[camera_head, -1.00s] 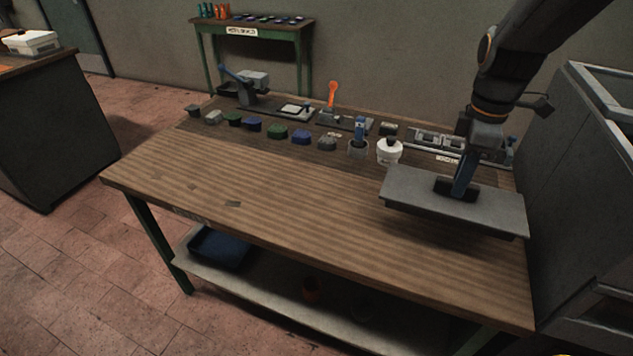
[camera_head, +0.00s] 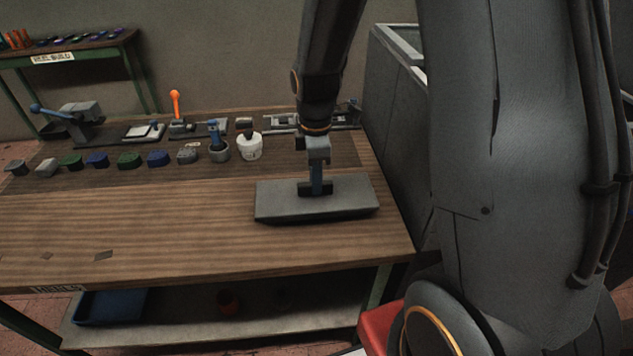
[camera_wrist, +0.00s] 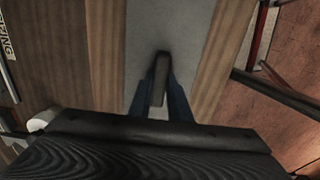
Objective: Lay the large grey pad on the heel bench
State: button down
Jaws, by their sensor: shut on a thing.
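The large grey pad (camera_head: 284,205) is a flat rectangular slab over the right part of the wooden bench (camera_head: 190,225). My gripper (camera_head: 316,187) is shut on a dark block-like grip on the middle of the pad's top, pointing down. In the wrist view the pad (camera_wrist: 150,25) runs under the blue fingers (camera_wrist: 160,100), which close on the dark grip, with bench wood on both sides. I cannot tell whether the pad's underside touches the bench top. The sign on the bench's front edge is too small to read surely.
A row of small coloured pieces (camera_head: 129,160), a white pot (camera_head: 250,147) and a grey pot with a blue-handled tool (camera_head: 218,148) stand behind the pad. A lever press (camera_head: 80,120) is at the back left. The bench's front left is mostly clear. A grey cabinet (camera_head: 395,110) is at the right.

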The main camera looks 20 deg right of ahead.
jog(key=shift+f, duration=0.6)
jog(key=c, duration=1.6)
grip_release()
jog(key=shift+f, duration=0.15)
jog(key=shift+c, duration=0.2)
notch_tip(320, 180, up, 12)
jog(key=b, duration=0.2)
jog(key=s+d+f+m, duration=0.1)
jog(key=s+f+m, duration=0.5)
jog(key=s+m, duration=0.6)
jog(key=shift+s+m+t, duration=0.15)
jog(key=shift+m+t, duration=0.25)
jog(key=shift+m, duration=1.5)
jog(key=shift+d, duration=0.1)
